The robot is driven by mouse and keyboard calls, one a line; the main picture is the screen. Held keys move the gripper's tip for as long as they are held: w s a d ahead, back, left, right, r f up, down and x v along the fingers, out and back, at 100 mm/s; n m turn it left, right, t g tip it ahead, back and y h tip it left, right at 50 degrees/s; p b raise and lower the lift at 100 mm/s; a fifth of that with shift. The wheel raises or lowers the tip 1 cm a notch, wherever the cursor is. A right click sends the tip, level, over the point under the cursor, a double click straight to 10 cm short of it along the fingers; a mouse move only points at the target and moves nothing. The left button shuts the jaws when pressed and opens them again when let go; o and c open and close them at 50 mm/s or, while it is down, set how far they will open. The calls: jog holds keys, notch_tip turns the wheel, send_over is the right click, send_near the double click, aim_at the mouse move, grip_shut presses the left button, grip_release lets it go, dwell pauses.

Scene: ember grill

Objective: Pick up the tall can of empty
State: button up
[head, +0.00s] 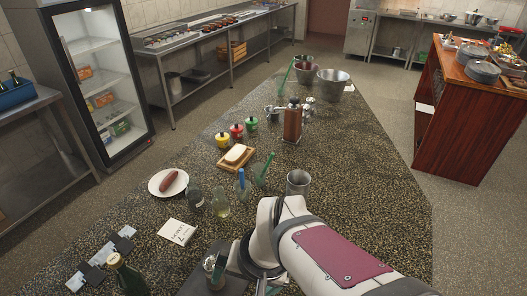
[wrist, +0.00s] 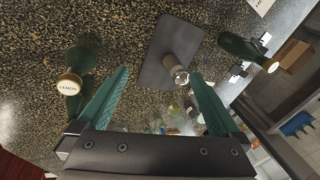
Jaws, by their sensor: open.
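A grey-brown can-like cylinder (wrist: 183,42) with a shiny clear-looking end stands on a dark mat (wrist: 155,68) in the wrist view. In the head view a small cylinder (head: 210,265) on the dark mat (head: 196,284) beside my arm looks like the same one, partly covered by my wrist. No label on it can be read. My gripper (wrist: 158,73) is open, with teal fingers and nothing between them. The cylinder lies beyond the fingertips, nearer the right finger in the picture, and looks apart from it.
A bottle with a LEMON cap (wrist: 69,86) stands left of the fingers, and a green bottle (wrist: 240,47) stands to the right. On the counter are a glass jar (head: 222,207), a metal cup (head: 298,182), a sausage plate (head: 158,186) and a card (head: 177,233).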

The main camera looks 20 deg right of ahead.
jog(key=w+d+f+m+t+h, duration=0.1)
jog(key=w+d+f+t+h, duration=0.15)
jog(key=w, duration=0.55)
jog(key=w+d+f+m+t+h, duration=0.1)
jog(key=w+d+f+m+t, duration=0.15)
jog(key=w, duration=0.65)
jog(key=w+d+f+t+h, duration=0.1)
jog(key=w+d+t, duration=0.15)
jog(key=w, duration=0.55)
jog(key=t+h, duration=0.2)
jog(key=h, duration=0.8)
send_near(303, 174)
jog(key=a, duration=0.1)
jog(key=a+m, duration=0.1)
jog(key=shift+s+a, duration=0.3)
jog(key=shift+a, duration=0.05)
jog(key=shift+s+d+f+h, duration=0.2)
jog(key=shift+h, duration=0.25)
jog(key=shift+n, duration=0.25)
jog(key=x, duration=1.1)
jog(key=shift+w+d+f, duration=0.1)
jog(key=shift+w+d, duration=0.05)
jog(key=shift+d, duration=0.3)
jog(key=c, duration=1.5)
